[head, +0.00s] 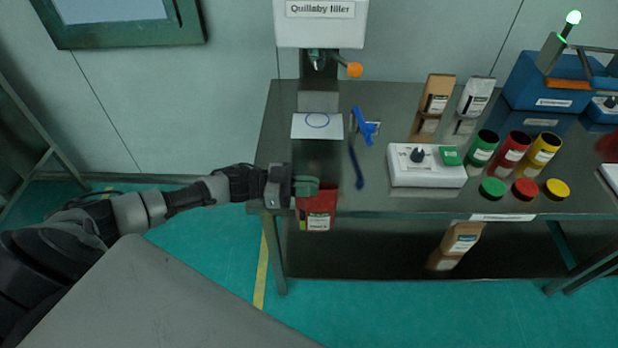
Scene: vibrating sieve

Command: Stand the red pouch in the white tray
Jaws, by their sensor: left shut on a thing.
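The red pouch (318,212) is at the front left edge of the dark bench, upright, with a pale label facing me. My left gripper (308,187) reaches in from the left and is shut on the pouch's top. The pouch's lower part hangs in front of the bench edge, and I cannot tell whether anything supports it. No white tray shows clearly. A white piece (610,174) is cut off at the right picture edge, and I cannot tell whether it is the tray. My right gripper is out of view.
A filler (320,24) stands over a white plate with a blue circle (302,128). A blue clamp-like tool (366,127), a white control box (428,178), brown (437,88) and white (477,92) pouches, and green, red and yellow jars (545,147) with lids occupy the bench (385,205).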

